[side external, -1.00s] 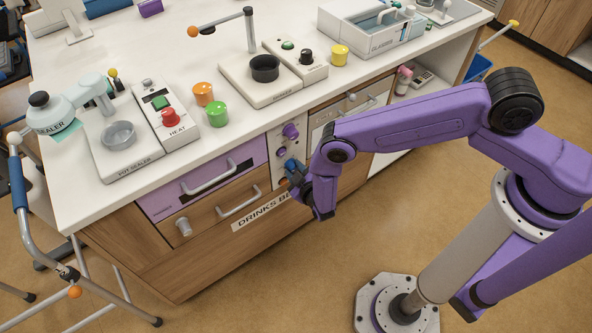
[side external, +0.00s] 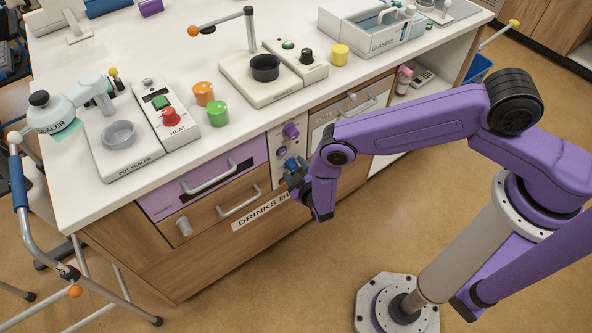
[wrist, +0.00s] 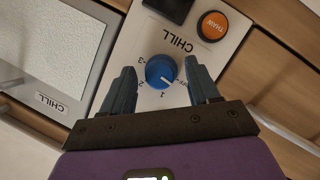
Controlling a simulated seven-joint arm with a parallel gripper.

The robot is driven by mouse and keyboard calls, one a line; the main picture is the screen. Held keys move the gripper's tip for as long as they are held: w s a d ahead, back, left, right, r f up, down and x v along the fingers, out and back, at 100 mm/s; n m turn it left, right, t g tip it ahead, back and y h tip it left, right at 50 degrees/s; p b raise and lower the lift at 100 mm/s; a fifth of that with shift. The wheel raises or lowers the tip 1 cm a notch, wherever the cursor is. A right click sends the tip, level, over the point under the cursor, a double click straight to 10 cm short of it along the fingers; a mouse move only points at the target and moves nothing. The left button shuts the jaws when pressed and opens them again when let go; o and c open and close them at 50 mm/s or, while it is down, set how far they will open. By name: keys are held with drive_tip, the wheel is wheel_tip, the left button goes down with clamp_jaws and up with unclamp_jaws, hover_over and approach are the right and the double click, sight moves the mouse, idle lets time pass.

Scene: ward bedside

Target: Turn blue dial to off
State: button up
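The blue dial (wrist: 160,70) is on a light panel marked CHILL, with 1, 2 and 3 around it. Its white pointer line aims down and right in the wrist view, to the right of 1, toward a label partly hidden by the right finger. My gripper (wrist: 161,88) is open, with one dark finger on each side of the dial and gaps between. In the side view my gripper (side external: 297,178) is at the panel, close in front of the blue dial (side external: 291,163), which it partly covers.
An orange THAW button (wrist: 213,26) and a dark square (wrist: 170,8) are on the same panel.

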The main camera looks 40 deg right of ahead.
drive_tip(key=v, duration=1.7)
drive_tip(key=shift+s, duration=0.25)
drive_tip(key=shift+a, duration=0.1)
drive_tip(key=w+d+f+m+y, duration=0.1)
drive_tip(key=w, duration=0.4)
drive_tip(key=w+d+f+m, duration=0.1)
drive_tip(key=w+d+f, duration=0.1)
drive_tip(key=w, duration=0.3)
drive_tip(key=w+d+f+m+y, duration=0.1)
drive_tip(key=w+f+m, duration=0.1)
drive_tip(key=w, duration=0.3)
drive_tip(key=shift+w+d+y, duration=0.15)
drive_tip(key=shift+w+y, duration=0.15)
drive_tip(key=shift+w, duration=0.05)
